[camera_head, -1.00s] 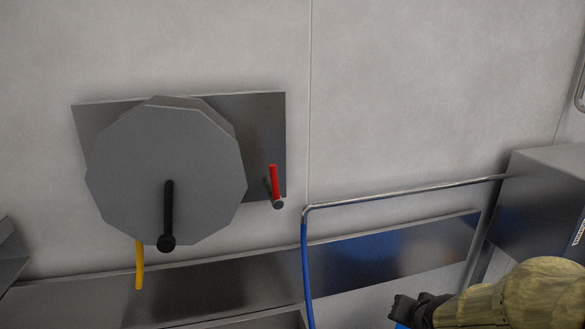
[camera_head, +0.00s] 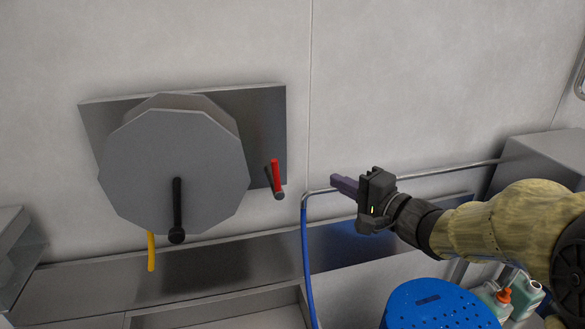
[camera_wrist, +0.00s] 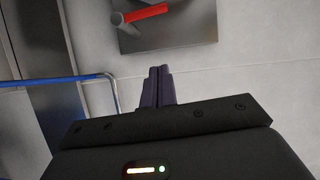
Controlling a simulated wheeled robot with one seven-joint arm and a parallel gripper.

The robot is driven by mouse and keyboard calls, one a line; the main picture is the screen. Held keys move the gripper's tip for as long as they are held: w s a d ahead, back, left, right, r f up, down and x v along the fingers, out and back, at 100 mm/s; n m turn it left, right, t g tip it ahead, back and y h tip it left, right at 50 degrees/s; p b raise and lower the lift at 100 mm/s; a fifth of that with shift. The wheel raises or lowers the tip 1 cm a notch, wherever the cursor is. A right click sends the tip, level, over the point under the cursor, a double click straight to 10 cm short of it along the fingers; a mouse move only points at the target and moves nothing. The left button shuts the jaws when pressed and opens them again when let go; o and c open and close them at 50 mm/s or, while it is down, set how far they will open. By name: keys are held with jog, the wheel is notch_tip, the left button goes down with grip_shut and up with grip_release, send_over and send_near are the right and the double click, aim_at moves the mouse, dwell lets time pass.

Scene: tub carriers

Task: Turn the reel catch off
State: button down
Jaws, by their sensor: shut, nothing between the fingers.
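The reel (camera_head: 150,170) is a grey many-sided drum with a black crank handle (camera_head: 177,208), on a metal plate (camera_head: 262,125) on the wall. The reel catch is a red lever (camera_head: 276,174) on a grey pivot at the plate's lower right, its red arm pointing up from the pivot. The catch also shows in the wrist view (camera_wrist: 147,13), near the top. My gripper (camera_head: 336,183) is shut and empty, to the right of the catch and apart from it. Its fingers (camera_wrist: 157,84) point towards the wall in the wrist view.
A metal rail (camera_head: 440,172) with a blue hose (camera_head: 306,262) hanging from its left end runs behind my gripper. A yellow hose end (camera_head: 151,252) hangs below the reel. A blue perforated tub (camera_head: 440,304) and several bottles (camera_head: 525,293) are at the lower right.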

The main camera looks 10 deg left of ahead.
jog(key=w+a+p, duration=0.4)
jog(key=a, duration=0.7)
jog(key=shift+f, duration=0.45)
jog(key=shift+d, duration=0.1)
jog(key=shift+s+r, duration=0.1)
jog(key=shift+a, duration=0.2)
